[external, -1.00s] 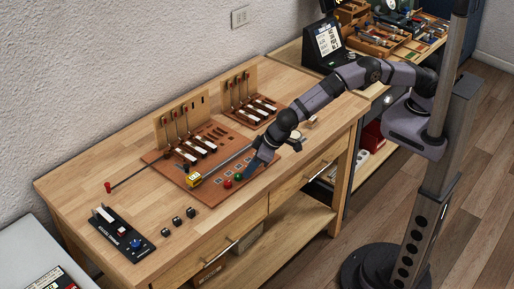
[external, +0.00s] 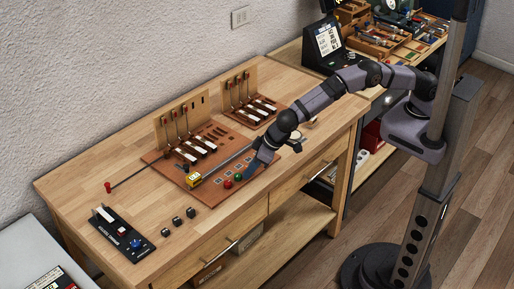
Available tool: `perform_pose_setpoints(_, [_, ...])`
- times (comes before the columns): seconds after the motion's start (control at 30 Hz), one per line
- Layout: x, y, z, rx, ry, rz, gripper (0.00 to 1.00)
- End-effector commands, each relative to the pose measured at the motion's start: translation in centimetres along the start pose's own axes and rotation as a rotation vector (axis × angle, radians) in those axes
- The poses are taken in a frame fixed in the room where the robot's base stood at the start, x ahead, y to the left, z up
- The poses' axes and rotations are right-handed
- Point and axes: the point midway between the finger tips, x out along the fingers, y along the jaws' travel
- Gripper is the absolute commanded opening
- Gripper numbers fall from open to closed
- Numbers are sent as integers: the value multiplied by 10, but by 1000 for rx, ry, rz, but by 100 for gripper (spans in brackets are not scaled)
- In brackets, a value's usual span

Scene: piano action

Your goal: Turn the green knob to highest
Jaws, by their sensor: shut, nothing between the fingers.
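The green knob (external: 238,177) sits near the front edge of the brown board (external: 167,165) on the wooden workbench. A red knob (external: 227,184) is just left of it. My gripper (external: 251,171) points down just right of the green knob, very near it. Whether it touches the knob cannot be told at this size. The fingers are small and dark and look shut with nothing held. The knob's pointer or scale marking is too small to read.
A yellow block (external: 193,180) stands on the board left of the knobs. Upright piano-action parts (external: 178,130) rise behind. A black panel with a blue knob (external: 136,243) and several small dark cubes (external: 178,221) lie at the front left. Bare bench lies between.

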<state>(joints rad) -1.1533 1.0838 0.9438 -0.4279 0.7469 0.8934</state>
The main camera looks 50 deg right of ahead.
Motion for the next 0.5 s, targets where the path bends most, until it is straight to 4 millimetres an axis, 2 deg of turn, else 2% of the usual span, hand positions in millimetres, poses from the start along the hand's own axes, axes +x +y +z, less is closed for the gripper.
perform_pose_setpoints(0.5, [-2, -4, 1, -1, 7, -3, 0])
